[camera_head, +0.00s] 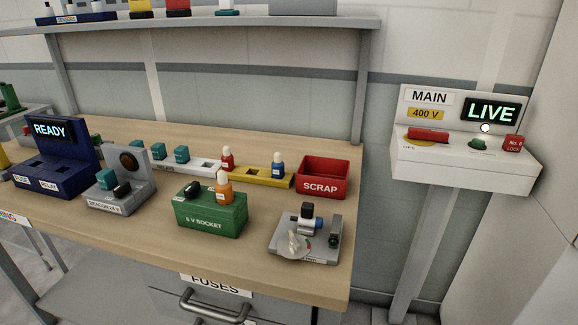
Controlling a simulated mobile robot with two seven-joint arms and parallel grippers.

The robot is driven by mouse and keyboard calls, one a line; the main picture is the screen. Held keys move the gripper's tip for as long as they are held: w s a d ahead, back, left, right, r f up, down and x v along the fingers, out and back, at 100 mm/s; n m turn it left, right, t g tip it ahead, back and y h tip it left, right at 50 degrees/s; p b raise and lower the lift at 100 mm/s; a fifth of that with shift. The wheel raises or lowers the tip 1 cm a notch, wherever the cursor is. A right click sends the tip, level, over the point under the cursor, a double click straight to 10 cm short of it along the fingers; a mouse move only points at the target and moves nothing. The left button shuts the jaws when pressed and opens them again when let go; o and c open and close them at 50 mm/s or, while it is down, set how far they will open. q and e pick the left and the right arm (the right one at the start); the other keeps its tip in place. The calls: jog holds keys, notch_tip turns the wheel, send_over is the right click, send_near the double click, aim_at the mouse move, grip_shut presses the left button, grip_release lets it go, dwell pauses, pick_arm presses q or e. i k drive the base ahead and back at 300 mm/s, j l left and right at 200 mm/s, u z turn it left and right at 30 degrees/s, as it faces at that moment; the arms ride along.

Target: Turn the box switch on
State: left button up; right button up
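No frame labels a box switch by that name. A green box (210,217) marked 5 V SOCKET stands on the bench, with a black knob or switch (191,189) on its top left and an orange, white-topped piece (224,188) on its right. A grey box (119,200) marked BEACON carries a small black switch (122,189) and a dark round lamp (128,160). At right, a white MAIN 400 V box (465,172) has a red handle (428,134) lying flat and a display (490,111) reading LIVE. Switch positions are too small to tell. Neither gripper shows.
A blue unit (56,172) reading READY stands at left. A red SCRAP bin (322,178), a yellow tray (251,177) and a grey fixture (306,238) are on the bench. A shelf (210,24) spans above. The front bench strip is clear.

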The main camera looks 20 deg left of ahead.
aim_at(193, 188)
jog(key=i+j+u, duration=0.1)
jog(key=u, duration=1.1)
jog(key=k+l+z, duration=0.2)
jog(key=l, duration=0.4)
jog(key=l+z, duration=0.25)
jog(key=l, duration=0.35)
